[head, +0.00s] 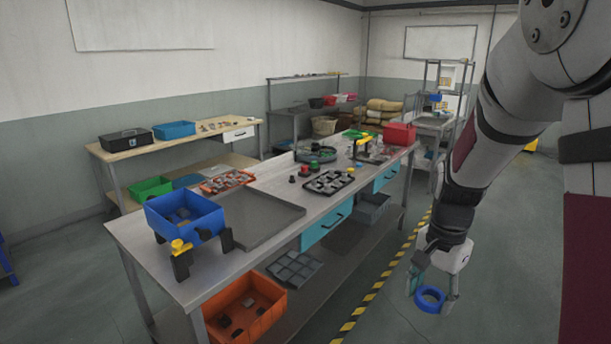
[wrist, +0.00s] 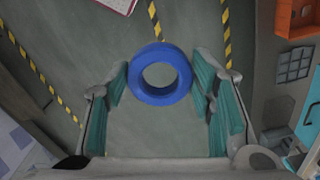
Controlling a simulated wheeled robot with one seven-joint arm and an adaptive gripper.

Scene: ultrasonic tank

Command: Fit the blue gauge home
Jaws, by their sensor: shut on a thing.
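The blue gauge is a thick blue ring (head: 430,309), held over the open floor to the right of the long metal bench. My gripper (head: 430,294) is shut on it, with a finger on either side. In the wrist view the ring (wrist: 160,97) sits between the teal finger pads of my gripper (wrist: 160,80), and bare floor shows through its hole. I cannot tell which place on the bench fits the ring.
The metal bench (head: 268,187) carries a blue bin (head: 190,231), a grey tray (head: 262,222), a black tray of small parts (head: 330,182) and a red box (head: 399,133). An orange bin (head: 270,318) is on its lower shelf. Striped tape (head: 371,291) marks the floor beside it.

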